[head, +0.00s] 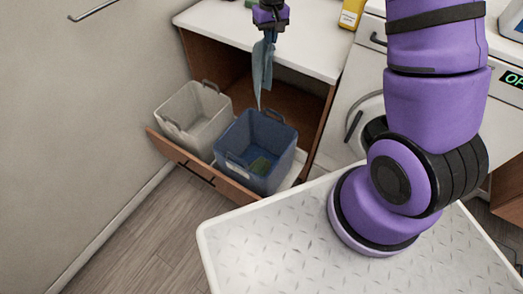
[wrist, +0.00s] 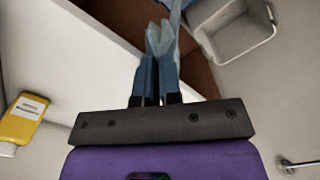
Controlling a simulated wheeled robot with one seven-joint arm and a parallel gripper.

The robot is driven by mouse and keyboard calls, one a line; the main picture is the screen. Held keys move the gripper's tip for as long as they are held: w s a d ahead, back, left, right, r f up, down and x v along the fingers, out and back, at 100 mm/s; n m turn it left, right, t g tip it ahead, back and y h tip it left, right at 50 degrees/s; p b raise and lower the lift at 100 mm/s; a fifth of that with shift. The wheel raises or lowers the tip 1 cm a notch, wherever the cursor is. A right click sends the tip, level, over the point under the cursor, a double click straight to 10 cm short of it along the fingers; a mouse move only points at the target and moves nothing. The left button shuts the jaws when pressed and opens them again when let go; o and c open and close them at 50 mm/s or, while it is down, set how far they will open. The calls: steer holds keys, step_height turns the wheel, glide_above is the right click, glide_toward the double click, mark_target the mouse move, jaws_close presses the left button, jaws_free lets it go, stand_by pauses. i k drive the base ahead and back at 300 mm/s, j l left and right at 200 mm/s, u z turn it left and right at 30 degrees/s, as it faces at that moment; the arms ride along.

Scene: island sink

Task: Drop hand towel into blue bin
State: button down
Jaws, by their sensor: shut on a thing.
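My gripper (head: 270,24) is shut on the blue-grey hand towel (head: 262,65), which hangs down from it in the head view. The towel's lower tip is just above the far rim of the blue bin (head: 236,178).
A white-grey bin (head: 190,115) stands left of the blue bin in the same drawer (head: 190,168); it also shows in the wrist view (wrist: 238,35). The white countertop (head: 300,45) is behind, with a yellow bottle (head: 351,14) on it. A wall is at left.

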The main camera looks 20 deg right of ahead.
mark_target(255, 134)
steer(key=k+u, duration=0.2)
steer(key=u, duration=0.7)
steer(key=l+u, duration=0.4)
steer(key=l, duration=0.65)
